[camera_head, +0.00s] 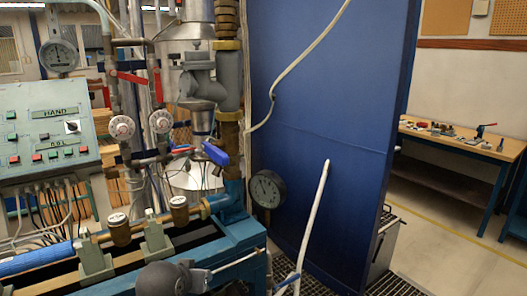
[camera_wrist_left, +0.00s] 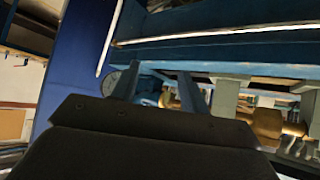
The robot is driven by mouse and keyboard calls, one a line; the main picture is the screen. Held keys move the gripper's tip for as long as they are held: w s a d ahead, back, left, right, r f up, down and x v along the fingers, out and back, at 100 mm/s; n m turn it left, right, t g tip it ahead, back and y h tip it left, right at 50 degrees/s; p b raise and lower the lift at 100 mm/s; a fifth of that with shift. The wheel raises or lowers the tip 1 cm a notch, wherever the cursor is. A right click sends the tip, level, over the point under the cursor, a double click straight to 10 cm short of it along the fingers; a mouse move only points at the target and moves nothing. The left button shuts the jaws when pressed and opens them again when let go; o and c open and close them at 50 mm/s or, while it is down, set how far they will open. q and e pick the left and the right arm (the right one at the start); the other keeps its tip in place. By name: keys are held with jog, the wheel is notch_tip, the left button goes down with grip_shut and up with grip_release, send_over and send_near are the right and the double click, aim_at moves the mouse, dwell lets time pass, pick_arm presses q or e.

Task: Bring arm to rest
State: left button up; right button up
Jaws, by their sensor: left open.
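My left gripper (camera_wrist_left: 158,80) shows in the left wrist view, with its two fingers apart and nothing seen between them. The dark wrist body fills the bottom of that view. Beyond the fingers are the blue bench frame (camera_wrist_left: 240,50) and brass pipe fittings (camera_wrist_left: 265,122), seen upside down. A round gauge (camera_wrist_left: 112,82) shows behind the left finger, partly hidden. My right gripper is in neither view.
In the head view, the testbench (camera_head: 230,232) with pipes and a blue-handled valve (camera_head: 215,153) stands left of centre. A dial gauge (camera_head: 267,189) sits before a tall blue panel (camera_head: 325,115). A control box (camera_head: 45,130) is at left, a wooden worktable (camera_head: 465,144) at right.

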pick_arm(q)
jog(key=s+d+f+g, duration=0.1)
jog(key=s+f+g, duration=0.3)
jog(key=s+f, duration=1)
jog(key=s+d+f+m+g, duration=0.1)
jog(key=s+f+g, duration=0.2)
jog(key=s+f, duration=1)
jog(key=s, duration=0.5)
jog(key=shift+s+f+g, duration=0.35)
jog(key=shift+f+g, duration=0.05)
